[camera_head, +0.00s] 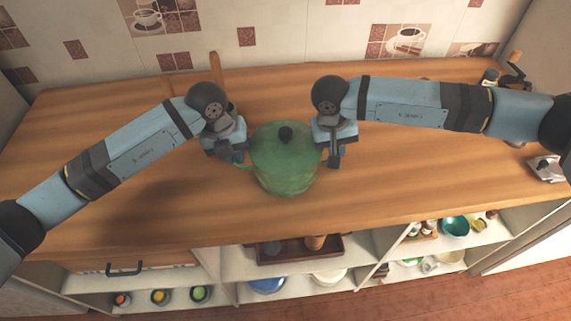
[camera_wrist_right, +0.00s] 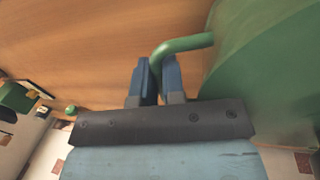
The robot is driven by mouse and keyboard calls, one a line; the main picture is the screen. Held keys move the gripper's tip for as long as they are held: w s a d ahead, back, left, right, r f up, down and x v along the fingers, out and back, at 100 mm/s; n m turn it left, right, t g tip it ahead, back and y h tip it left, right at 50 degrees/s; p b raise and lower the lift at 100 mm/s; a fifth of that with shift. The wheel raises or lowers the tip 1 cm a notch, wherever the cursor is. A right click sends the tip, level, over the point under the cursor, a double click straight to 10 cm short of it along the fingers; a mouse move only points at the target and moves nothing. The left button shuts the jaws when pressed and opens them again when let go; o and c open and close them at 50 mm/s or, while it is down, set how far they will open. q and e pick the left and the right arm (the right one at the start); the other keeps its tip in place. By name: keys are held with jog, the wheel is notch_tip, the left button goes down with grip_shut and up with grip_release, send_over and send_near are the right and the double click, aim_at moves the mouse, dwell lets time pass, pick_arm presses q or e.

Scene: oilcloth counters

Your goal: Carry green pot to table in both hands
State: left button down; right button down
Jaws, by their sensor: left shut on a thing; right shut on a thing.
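The green pot (camera_head: 283,165) with its lid and black knob stands between my two grippers over the wooden counter, upright. I cannot tell whether it touches the counter. My left gripper (camera_head: 238,160) is at the pot's left side, shut on the left handle, which is mostly hidden. My right gripper (camera_head: 333,162) is at the pot's right side. In the right wrist view, the right gripper (camera_wrist_right: 159,72) is shut on the curved green handle, and the pot's green wall (camera_wrist_right: 260,60) fills the right side.
The wooden counter (camera_head: 130,190) is broadly clear to the left and front. A metal-and-dark grinder (camera_head: 513,75) and small items stand at the far right. Wooden posts (camera_head: 215,70) rise behind my left gripper. Open shelves (camera_head: 340,262) with bowls and a brown tray lie below the front edge.

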pick_arm(q)
jog(key=shift+w+r, duration=0.1)
jog(key=shift+r, duration=0.1)
pick_arm(e)
jog(key=shift+w+r, duration=0.1)
jog(key=shift+r, duration=0.1)
